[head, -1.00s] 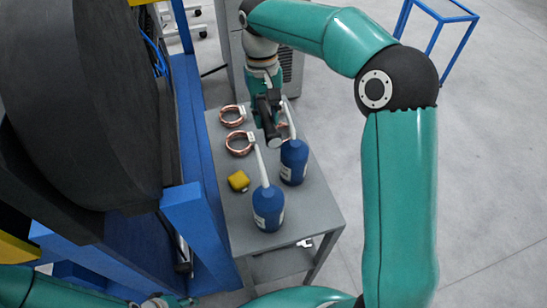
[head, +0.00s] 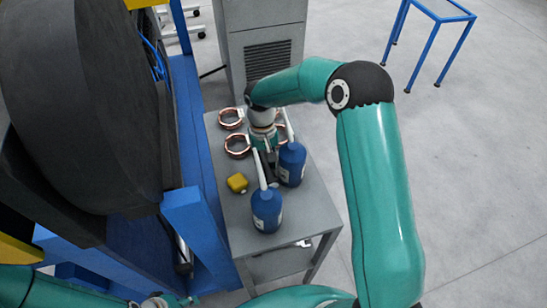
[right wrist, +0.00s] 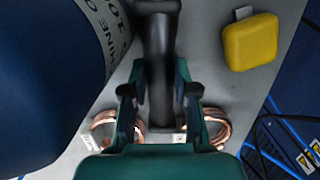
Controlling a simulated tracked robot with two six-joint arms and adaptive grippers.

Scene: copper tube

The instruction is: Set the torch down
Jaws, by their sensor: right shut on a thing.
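The torch (right wrist: 158,50) is a dark, slender bar with a wider head at the top of the right wrist view. My right gripper (right wrist: 160,92) is shut around its shaft. In the head view my right gripper (head: 264,156) points down low over the grey table (head: 305,215), between the copper rings and the blue bottles. The torch is mostly hidden there by the gripper and a bottle's spout. Whether it touches the tabletop I cannot tell.
Two blue bottles with pale spouts stand close by, one nearer (head: 267,210) and one to the right (head: 291,163). Blue machine framework (head: 195,215) borders the table's left.

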